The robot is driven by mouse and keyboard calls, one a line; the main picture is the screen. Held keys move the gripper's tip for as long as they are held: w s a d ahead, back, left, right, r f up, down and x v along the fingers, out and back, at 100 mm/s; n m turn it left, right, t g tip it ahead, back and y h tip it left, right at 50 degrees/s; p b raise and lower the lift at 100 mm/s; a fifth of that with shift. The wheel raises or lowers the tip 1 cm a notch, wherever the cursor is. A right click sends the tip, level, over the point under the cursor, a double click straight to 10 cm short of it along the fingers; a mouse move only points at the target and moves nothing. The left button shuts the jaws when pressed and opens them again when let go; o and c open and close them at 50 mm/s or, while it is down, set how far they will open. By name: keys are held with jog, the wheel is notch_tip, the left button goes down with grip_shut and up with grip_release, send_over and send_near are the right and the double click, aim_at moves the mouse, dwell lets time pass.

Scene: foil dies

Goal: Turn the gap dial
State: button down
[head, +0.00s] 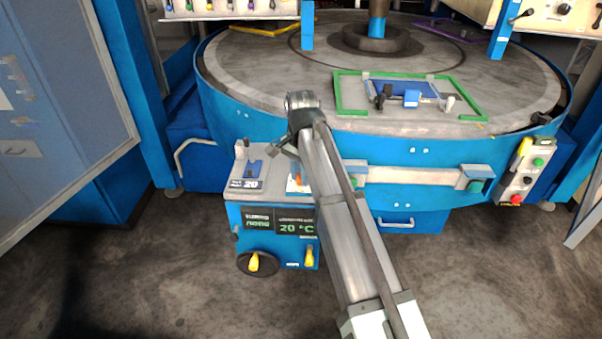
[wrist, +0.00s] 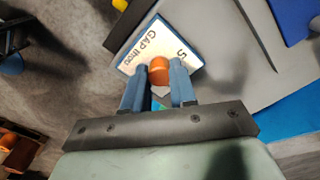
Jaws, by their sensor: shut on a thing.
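The gap dial is an orange knob (wrist: 159,71) on a white plate (wrist: 137,62) lettered "GAP thou" in the wrist view. My gripper (wrist: 160,85) has its two blue fingers on either side of the knob, shut on it. The knob's lower part and some of the plate are hidden by the fingers. In the head view, a bit of the orange knob (head: 298,180) shows at the left edge of my arm, on top of the blue control box (head: 238,216). My arm covers most of the dial and the fingertips there.
A slide marked "20" (head: 246,184) sits left of the dial. Screens (head: 297,228), one reading "20 °C", and yellow handles (head: 254,262) are on the box front. The large round table (head: 262,70) stands behind, with a green frame (head: 352,111) on it.

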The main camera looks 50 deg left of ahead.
jog(key=shift+m, duration=2.3)
jog(key=c, duration=0.9)
grip_release()
notch_tip(320, 180, up, 14)
jog(key=shift+f, duration=0.15)
